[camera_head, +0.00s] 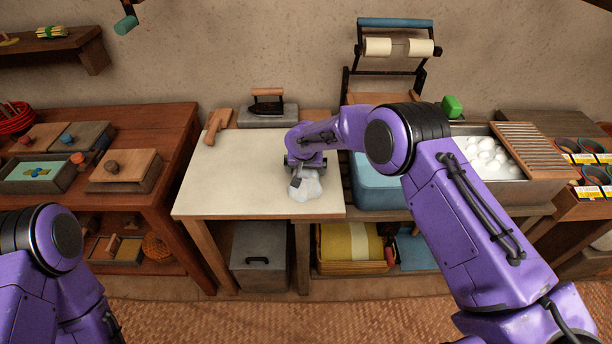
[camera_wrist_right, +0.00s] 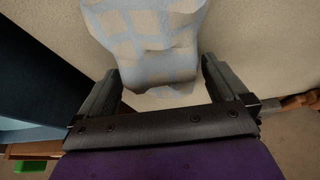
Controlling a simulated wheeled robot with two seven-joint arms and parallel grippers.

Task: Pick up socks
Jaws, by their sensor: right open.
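The socks (camera_head: 305,186) show as a crumpled white and pale blue checked bundle near the front right of the cream-topped table (camera_head: 240,172). My right gripper (camera_head: 304,172) is directly over them, pointing down, and hides part of their back side. In the right wrist view the socks (camera_wrist_right: 150,45) lie ahead of and partly between the two fingers of the open right gripper (camera_wrist_right: 168,85). Whether the fingers touch them I cannot tell. My left arm shows at the lower left of the head view, but its gripper is out of view.
A flat iron (camera_head: 267,108) on a grey block and a wooden piece (camera_head: 217,125) stand at the table's back. A blue tub (camera_head: 378,188) stands close to its right, with a basin of white foam (camera_head: 487,158) beyond. The table's left and middle are clear.

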